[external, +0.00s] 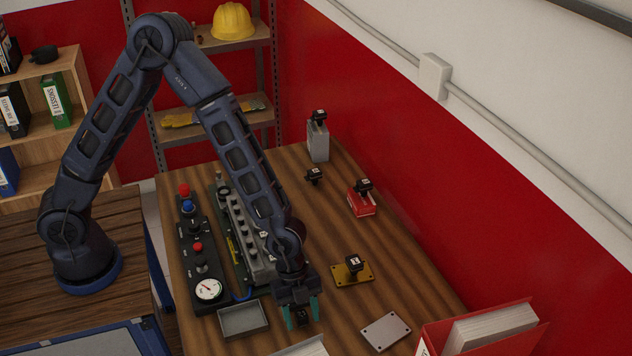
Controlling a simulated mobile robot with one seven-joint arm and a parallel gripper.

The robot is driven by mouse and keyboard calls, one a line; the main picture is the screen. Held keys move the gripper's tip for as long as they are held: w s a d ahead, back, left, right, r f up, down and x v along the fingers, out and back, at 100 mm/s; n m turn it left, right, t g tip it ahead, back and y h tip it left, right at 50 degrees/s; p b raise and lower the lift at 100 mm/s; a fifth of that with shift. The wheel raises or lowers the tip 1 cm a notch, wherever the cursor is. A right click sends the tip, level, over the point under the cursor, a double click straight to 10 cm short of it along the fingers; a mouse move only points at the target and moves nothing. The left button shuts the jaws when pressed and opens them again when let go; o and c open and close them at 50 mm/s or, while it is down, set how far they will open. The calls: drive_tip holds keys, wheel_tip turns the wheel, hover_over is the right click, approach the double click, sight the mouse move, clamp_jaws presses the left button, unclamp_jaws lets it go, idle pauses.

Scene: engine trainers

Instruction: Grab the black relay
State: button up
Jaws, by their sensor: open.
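Several small black relay-like cubes are in view, and I cannot tell which one is meant. One black relay (302,317) shows between the teal fingers of my gripper (301,313), near the front of the table. My gripper points down and its fingers are apart; I cannot tell whether they touch the relay. Other black relays sit on a yellow plate (340,275), on a red block (361,205) and on a tall grey box (318,143). Another small black relay (314,175) stands on the tabletop.
The wooden table (390,250) holds an engine block (240,235) and a black control panel (195,250) left of my arm. A grey tray (243,318) lies left of my gripper, a flat grey plate (386,332) to its right. A red binder (480,335) stands at the front right.

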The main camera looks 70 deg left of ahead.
drive_tip(key=shift+c, duration=0.2)
drive_tip(key=c, duration=1)
